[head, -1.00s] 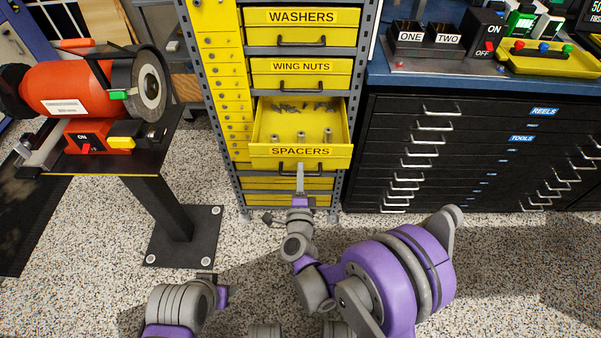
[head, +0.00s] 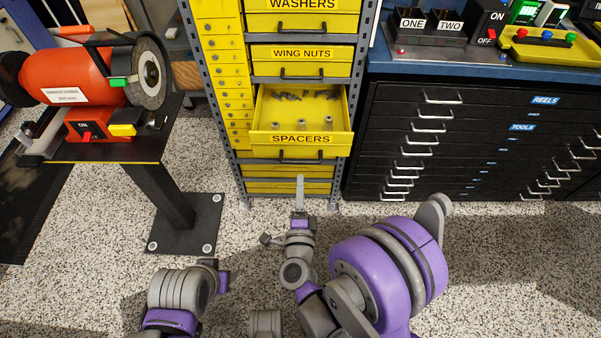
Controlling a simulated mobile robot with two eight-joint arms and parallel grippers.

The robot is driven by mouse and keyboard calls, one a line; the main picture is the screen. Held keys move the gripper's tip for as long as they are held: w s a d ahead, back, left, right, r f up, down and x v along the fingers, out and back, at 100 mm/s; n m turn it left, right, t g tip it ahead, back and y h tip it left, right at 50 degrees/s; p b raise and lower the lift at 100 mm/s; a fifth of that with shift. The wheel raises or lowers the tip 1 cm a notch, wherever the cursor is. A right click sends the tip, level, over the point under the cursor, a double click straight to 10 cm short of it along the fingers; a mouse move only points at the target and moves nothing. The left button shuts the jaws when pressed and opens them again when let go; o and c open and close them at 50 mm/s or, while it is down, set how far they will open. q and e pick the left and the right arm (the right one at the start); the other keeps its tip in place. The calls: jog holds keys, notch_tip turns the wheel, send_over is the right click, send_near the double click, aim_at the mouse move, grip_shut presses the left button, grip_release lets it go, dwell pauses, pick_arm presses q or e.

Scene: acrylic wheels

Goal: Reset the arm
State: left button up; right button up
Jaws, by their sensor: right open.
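My right gripper (head: 299,185) is at the lower middle of the head view, in front of the yellow parts cabinet. Its long grey finger points up toward the open spacers drawer (head: 300,140). The fingertip is below the drawer's black handle, with a gap between them in the picture. The gripper is open and I see nothing held in it. My right arm (head: 385,265) is bent, its large purple joint at the lower right. Part of my left arm (head: 180,295) shows at the lower left; its gripper is not in view.
The spacers drawer is pulled out with several small metal parts inside. The wing nuts drawer (head: 301,62) above is shut. A red grinder (head: 70,78) stands on a pedestal at left. A black tool chest (head: 480,150) stands at right. Speckled floor (head: 480,270) is clear in front.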

pick_arm(q)
jog(key=shift+w+f, duration=0.1)
jog(key=shift+f, duration=0.3)
pick_arm(e)
jog(key=shift+s, duration=0.95)
notch_tip(320, 180, up, 5)
jog(key=d+n+g+y, duration=0.1)
jog(key=n+g+y, duration=0.35)
jog(key=n, duration=0.65)
jog(key=s+d+f+n+g+h+p, duration=0.15)
jog(key=s+d+n+g, duration=0.3)
jog(key=s+d, duration=0.5)
jog(key=s+d+f+n+g+h+b, duration=0.1)
jog(key=s+d+f+n+g+h, duration=0.3)
jog(key=s+d, duration=0.55)
pick_arm(q)
notch_tip(320, 180, up, 27)
jog(key=w+t+p, duration=0.1)
jog(key=p, duration=2.1)
jog(key=shift+p, duration=0.35)
pick_arm(e)
notch_tip(320, 180, up, 27)
jog(key=a+m+y, duration=0.1)
jog(key=shift+a, duration=0.25)
